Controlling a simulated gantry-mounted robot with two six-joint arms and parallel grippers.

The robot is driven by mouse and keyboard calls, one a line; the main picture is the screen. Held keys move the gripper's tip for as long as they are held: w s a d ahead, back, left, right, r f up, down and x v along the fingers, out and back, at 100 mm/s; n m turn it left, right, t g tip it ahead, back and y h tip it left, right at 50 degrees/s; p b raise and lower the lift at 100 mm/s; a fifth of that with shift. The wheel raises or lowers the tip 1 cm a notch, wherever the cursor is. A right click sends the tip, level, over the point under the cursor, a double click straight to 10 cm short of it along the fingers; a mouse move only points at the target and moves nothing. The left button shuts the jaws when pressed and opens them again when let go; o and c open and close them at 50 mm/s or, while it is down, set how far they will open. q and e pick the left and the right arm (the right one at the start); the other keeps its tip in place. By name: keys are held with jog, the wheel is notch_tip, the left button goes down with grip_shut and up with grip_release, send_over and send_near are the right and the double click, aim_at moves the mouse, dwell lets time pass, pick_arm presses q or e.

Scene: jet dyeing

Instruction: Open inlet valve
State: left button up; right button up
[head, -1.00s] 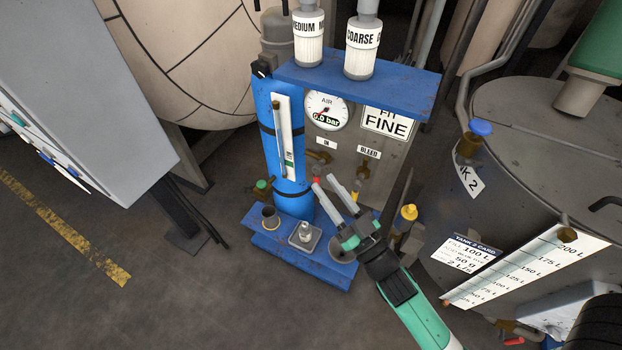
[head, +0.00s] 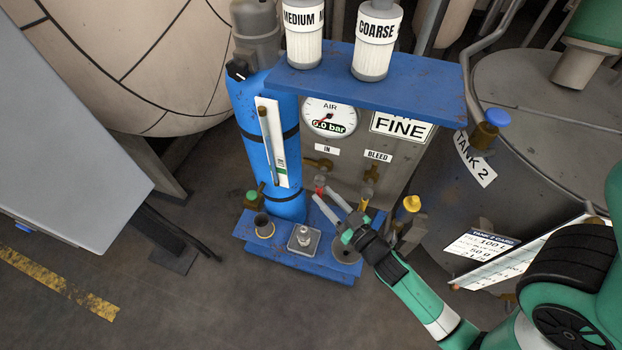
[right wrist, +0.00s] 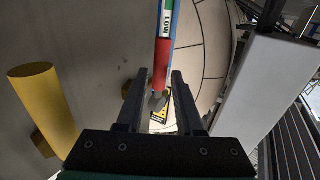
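The inlet valve is a brass fitting (head: 318,163) under the "IN" label on the grey panel, with a red handle (head: 320,183) hanging below it. My right gripper (head: 322,195) is open, its two pale fingers pointing at the red handle from the lower right. In the right wrist view the red handle (right wrist: 162,62) is upright and lines up with the gap between the dark fingers (right wrist: 157,80). I cannot tell whether the fingers touch it. The left gripper is not in view.
The bleed valve's yellow handle (head: 364,198) hangs close to the right; it also shows in the right wrist view (right wrist: 45,105). The air gauge (head: 330,116) reads 0.0 bar. A blue cylinder (head: 262,130) stands left. A blue shelf (head: 370,72) overhangs the panel.

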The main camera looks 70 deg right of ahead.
jog(key=x, duration=0.6)
grip_shut()
jog(key=shift+r, duration=0.1)
dwell(1.1)
